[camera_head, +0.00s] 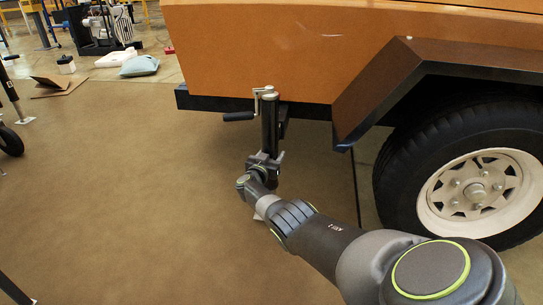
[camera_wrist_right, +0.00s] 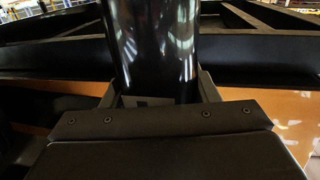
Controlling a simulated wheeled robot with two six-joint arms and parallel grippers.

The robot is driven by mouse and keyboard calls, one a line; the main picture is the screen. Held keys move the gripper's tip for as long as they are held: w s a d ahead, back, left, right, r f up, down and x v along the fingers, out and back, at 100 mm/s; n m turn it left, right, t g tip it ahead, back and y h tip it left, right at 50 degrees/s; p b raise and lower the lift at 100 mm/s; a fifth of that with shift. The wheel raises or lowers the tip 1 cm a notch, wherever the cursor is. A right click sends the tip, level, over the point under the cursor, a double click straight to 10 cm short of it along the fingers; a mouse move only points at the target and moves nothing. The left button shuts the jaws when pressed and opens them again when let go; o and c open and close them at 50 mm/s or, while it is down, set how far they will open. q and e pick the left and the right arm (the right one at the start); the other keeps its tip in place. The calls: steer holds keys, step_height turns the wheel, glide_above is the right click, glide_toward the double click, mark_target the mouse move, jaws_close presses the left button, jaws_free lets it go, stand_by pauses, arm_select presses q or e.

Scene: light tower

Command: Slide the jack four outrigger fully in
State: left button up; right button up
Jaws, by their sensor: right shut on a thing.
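In the right wrist view the glossy black tube (camera_wrist_right: 152,50) stands upright between the fingers of my right gripper (camera_wrist_right: 160,98). The outrigger is not clearly distinguishable from the black frame (camera_head: 205,101). The jack's foot is mostly hidden behind my right arm. My left gripper is out of view.
The trailer wheel (camera_head: 478,190) and its brown angular fender (camera_head: 385,85) stand close on the right. The orange trailer body (camera_head: 250,45) rises above the jack. Open brown floor (camera_head: 110,180) lies to the left. Bags and a cart lie far back left.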

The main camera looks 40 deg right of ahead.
steer(key=o, duration=1.1)
steer(key=shift+w+d+r, duration=0.15)
steer(key=shift+d+r, duration=0.05)
steer(key=shift+o, duration=1.3)
steer(key=shift+f, duration=0.15)
steer(key=shift+a, duration=0.15)
